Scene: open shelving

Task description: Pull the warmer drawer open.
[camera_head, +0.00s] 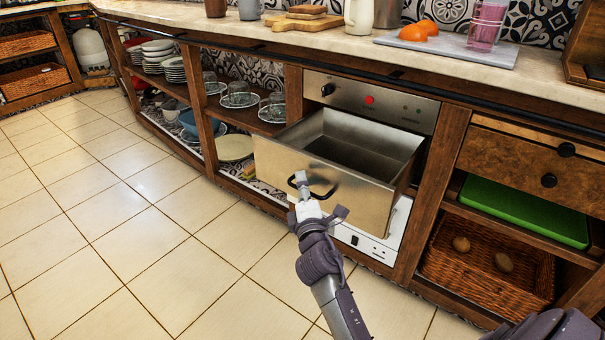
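The warmer drawer (262,165) is a metal drawer under the counter, and it stands pulled well out of its bay. Its empty grey inside (350,140) shows. A dark curved handle (325,194) is on its front. I cannot tell whether the fingers are closed around the handle.
A steel control panel (400,108) with a red button is above the drawer. Open shelves with dishes (238,100) are on the left; a wicker basket (485,270) and green board (525,210) are on the right. The tiled floor (130,220) at left is clear.

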